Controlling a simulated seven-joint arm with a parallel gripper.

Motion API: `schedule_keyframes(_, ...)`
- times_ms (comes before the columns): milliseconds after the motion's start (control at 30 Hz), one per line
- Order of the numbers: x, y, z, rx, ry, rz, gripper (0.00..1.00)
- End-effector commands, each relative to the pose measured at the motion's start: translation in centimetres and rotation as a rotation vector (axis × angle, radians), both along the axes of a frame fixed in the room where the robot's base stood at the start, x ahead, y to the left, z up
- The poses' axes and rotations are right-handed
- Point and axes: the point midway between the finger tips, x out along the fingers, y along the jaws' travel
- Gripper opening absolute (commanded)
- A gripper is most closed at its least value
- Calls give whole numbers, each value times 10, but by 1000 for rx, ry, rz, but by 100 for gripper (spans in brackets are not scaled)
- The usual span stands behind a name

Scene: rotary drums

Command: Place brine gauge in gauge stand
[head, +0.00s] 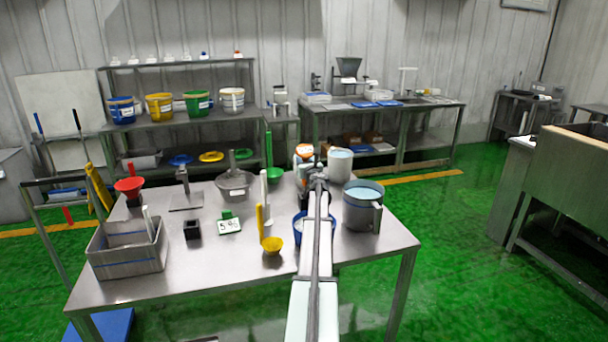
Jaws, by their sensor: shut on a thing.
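My gripper (318,176) is over the right part of the steel table (160,275), above and behind a blue-rimmed container (298,229). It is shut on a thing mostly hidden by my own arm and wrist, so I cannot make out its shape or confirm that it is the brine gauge. A small black block (192,230), which looks like the gauge stand, is on the table well to the left of my gripper. No gauge can be seen in it. A slim white upright piece (264,189) shows behind a yellow ladle (272,244); I cannot tell what it is.
A grey jug (363,206) and a white container (340,164) stand right of my gripper. A 5% card (230,226), a grey bowl (233,184), a red funnel (129,186) and a grey bin (127,250) are to the left.

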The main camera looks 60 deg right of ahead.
Motion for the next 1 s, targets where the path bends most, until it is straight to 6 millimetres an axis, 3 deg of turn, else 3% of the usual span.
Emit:
schedule_keyframes(333, 0, 0, -38, 1, 0, 0, 0)
schedule_keyframes(800, 0, 0, -44, 1, 1, 0, 0)
schedule_keyframes(833, 0, 0, -44, 1, 1, 0, 35)
schedule_keyframes(1000, 0, 0, -44, 1, 1, 0, 51)
